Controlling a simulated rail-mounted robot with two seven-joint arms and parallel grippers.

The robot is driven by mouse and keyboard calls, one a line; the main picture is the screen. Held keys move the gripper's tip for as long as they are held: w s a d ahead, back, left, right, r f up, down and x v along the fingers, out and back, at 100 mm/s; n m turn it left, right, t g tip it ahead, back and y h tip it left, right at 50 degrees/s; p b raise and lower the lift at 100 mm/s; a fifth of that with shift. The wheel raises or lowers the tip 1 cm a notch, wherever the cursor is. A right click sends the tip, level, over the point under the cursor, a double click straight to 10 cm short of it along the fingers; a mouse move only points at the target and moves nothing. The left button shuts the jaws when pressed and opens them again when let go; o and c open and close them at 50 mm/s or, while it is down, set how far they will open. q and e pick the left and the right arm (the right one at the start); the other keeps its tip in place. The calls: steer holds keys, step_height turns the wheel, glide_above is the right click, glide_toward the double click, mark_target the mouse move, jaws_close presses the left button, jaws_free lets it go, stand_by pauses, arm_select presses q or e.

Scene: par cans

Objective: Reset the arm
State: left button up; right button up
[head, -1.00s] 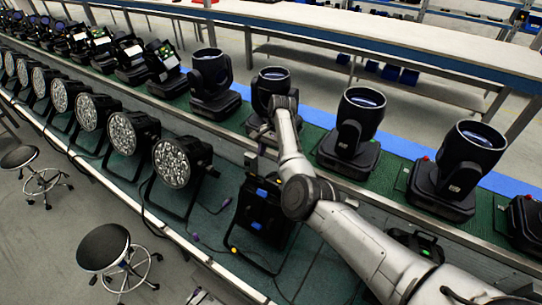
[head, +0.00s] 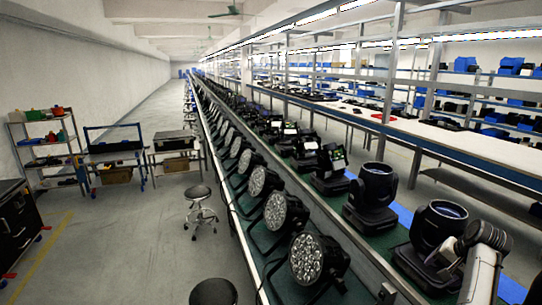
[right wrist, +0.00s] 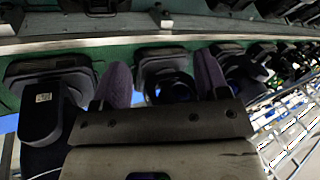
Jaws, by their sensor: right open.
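My right arm (head: 484,262) shows at the lower right of the head view, its end beside a black moving-head light (head: 437,224). The fingers are not clear there. In the right wrist view my right gripper (right wrist: 163,82) has two purple fingertips spread wide apart, with nothing held between them. Behind the gap is a dark lamp body (right wrist: 168,70), apart from or near the fingers; I cannot tell which. My left gripper is in neither view.
A row of par cans (head: 312,258) lines the near side of the green conveyor, with moving-head lights (head: 372,195) beyond. Stools (head: 199,208) stand on the floor at left. A shelf rack (head: 45,150) is by the wall.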

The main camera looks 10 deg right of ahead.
step_height(320, 180, up, 17)
steer(key=s+a+n+t+h, duration=0.1)
steer(key=s+n+t+h, duration=0.2)
steer(key=t+h, duration=0.25)
steer(key=s+a+f+n+t+p, duration=0.1)
steer(key=s+a+n+t+p, duration=0.25)
steer(key=a, duration=0.75)
steer(key=s+a+f+n+g+y+p, duration=0.25)
steer(key=s+a+f+n, duration=0.35)
steer(key=s+a+f, duration=0.95)
steer(key=s+a+f+g+y+p, duration=0.1)
steer(key=s+f+g, duration=0.2)
steer(key=s+f, duration=0.5)
steer(key=s+a+f+g, duration=0.2)
steer(key=s+f+g, duration=0.2)
steer(key=s+f, duration=0.4)
steer(key=s, duration=0.5)
steer(key=shift+s+y+p, duration=0.25)
steer(key=shift+y+p, duration=0.15)
